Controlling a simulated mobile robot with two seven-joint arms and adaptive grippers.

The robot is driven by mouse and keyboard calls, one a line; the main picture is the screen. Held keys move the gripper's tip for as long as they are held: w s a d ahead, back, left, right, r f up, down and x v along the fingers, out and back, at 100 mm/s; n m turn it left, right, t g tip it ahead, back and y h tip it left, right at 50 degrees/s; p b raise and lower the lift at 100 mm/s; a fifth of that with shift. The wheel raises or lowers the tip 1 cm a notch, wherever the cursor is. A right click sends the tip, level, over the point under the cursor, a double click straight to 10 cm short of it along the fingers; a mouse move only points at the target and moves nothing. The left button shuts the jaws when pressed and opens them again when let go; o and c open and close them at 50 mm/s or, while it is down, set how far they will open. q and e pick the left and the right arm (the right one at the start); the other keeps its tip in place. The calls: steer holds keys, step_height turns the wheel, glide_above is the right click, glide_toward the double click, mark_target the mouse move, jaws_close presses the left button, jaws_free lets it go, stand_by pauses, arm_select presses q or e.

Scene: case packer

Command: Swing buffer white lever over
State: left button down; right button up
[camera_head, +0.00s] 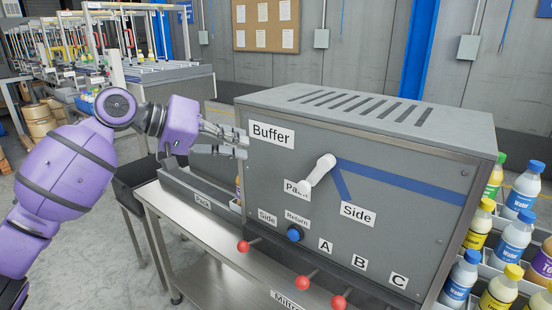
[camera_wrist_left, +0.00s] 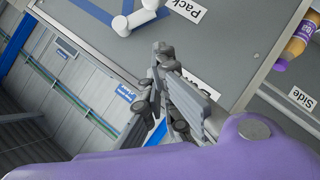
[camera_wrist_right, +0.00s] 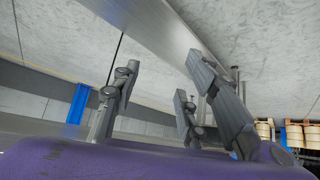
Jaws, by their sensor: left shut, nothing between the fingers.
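The white lever (camera_head: 318,172) sits on the front of the grey Buffer box (camera_head: 270,180). It slants down and left over the "Pack" label (camera_head: 292,188), partly covering it; the "Side" label (camera_head: 357,214) is clear to its right. It also shows in the left wrist view (camera_wrist_left: 136,18). My left gripper (camera_head: 240,143) is shut and empty beside the "Buffer" label, to the left of the lever and apart from it. It also shows in the left wrist view (camera_wrist_left: 163,56). My right gripper (camera_wrist_right: 160,78) is open and empty, away from the box.
Red knobs (camera_head: 303,283) and a blue button (camera_head: 294,234) stick out below the lever. A metal table (camera_head: 205,245) stands in front. Bottles (camera_head: 515,235) stand right of the box. Space in front of the lever looks free.

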arm_select(q)
steer(key=p, duration=0.2)
glide_toward(316, 175)
steer(key=shift+w+d+f, duration=0.75)
steer(key=shift+w+f, duration=0.45)
steer(key=shift+w, duration=1.45)
steer(key=shift+f+b, duration=0.25)
steer(key=shift+b, duration=0.05)
steer(key=shift+f, duration=0.1)
